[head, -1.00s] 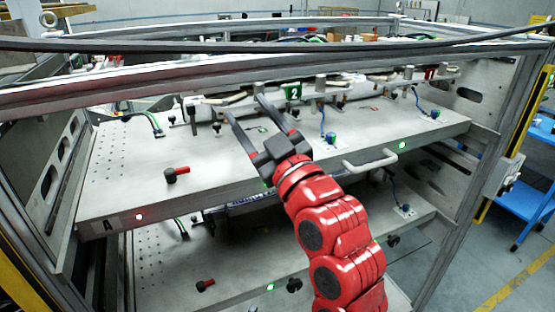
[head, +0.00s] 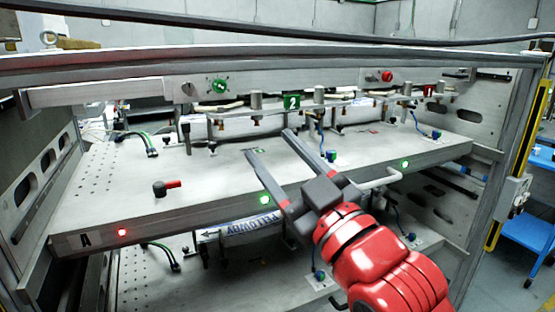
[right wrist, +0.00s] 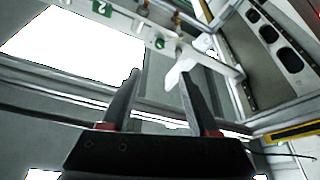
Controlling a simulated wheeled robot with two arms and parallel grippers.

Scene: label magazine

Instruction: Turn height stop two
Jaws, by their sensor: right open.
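A green label with a white 2 (head: 291,102) is fixed to the bar above the upper shelf (head: 110,205); it also shows in the right wrist view (right wrist: 101,8). A round green knob (head: 219,86) is on the rail above, left of the label, and a red knob (head: 387,76) is on the right. I cannot tell which part is height stop two. My right gripper (head: 269,143) is open and empty, over the front part of the upper shelf, below the label in the picture. In the right wrist view, a pale lever-like part (right wrist: 182,64) shows beyond the fingertips. My left gripper is not in view.
A front handle (head: 380,180) is close to my right wrist. A lower shelf (head: 150,288) lies beneath. Frame posts and rails surround the shelves. A blue cart (head: 530,235) stands at right.

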